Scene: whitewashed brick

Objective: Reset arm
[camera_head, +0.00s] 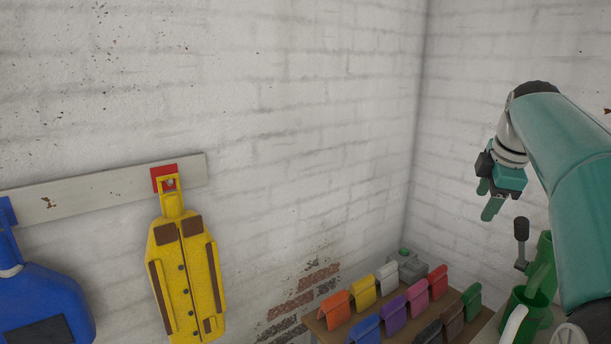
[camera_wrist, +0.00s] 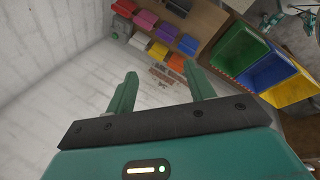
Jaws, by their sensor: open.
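My gripper (camera_head: 489,199) hangs at the right of the head view, fingers pointing down and slightly left, in front of the white brick wall. In the wrist view my gripper (camera_wrist: 158,92) shows its two teal fingers apart with nothing between them. My teal arm runs down along the right edge of the head view. The gripper touches nothing that I can see.
Several coloured pouches, one orange (camera_head: 335,310), stand on a wooden table (camera_head: 457,296) below. A yellow coat (camera_head: 184,270) and a blue item (camera_head: 42,302) hang at left. The wrist view shows green (camera_wrist: 238,48), blue (camera_wrist: 268,70) and yellow (camera_wrist: 292,90) bins.

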